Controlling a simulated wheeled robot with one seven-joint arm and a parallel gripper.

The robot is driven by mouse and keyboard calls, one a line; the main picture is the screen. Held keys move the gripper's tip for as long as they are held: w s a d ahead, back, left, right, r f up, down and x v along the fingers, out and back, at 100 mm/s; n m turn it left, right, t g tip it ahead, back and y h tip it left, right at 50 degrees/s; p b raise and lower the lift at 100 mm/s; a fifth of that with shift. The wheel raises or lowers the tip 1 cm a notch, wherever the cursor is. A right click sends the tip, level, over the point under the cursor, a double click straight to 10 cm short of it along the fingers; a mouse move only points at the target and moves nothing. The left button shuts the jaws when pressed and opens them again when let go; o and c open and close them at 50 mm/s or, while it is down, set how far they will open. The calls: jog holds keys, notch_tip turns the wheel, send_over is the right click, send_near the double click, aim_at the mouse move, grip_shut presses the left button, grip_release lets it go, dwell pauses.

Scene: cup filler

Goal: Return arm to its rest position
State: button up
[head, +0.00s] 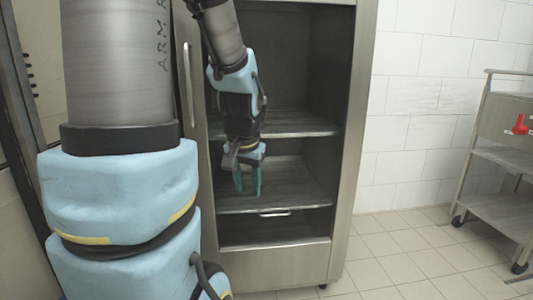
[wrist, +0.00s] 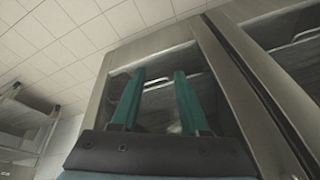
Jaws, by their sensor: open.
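My gripper (head: 247,183) hangs in front of the open metal cabinet (head: 347,160), with its teal fingers pointing down in the head view. It shows also in the wrist view (wrist: 158,88), where the two teal fingers stand apart with nothing between them. The cabinet front lies beyond the fingers in that view. My arm comes down from the top of the head view to the gripper. I cannot tell exactly how far the fingertips are from the cabinet's shelves.
The cabinet has several shelves (head: 300,187), and a long vertical handle (head: 188,85) is at its left. A wheeled cart (head: 500,160) with a red item (head: 520,126) stands at the right by the tiled wall. Tiled floor (head: 395,250) between cabinet and cart is clear.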

jog(key=s+a+f+n+g+p, duration=0.2)
jog(key=s+f+n, duration=0.1)
jog(key=s, duration=0.5)
notch_tip(320, 180, up, 21)
jog(key=p, duration=2.1)
jog(key=shift+w, duration=0.2)
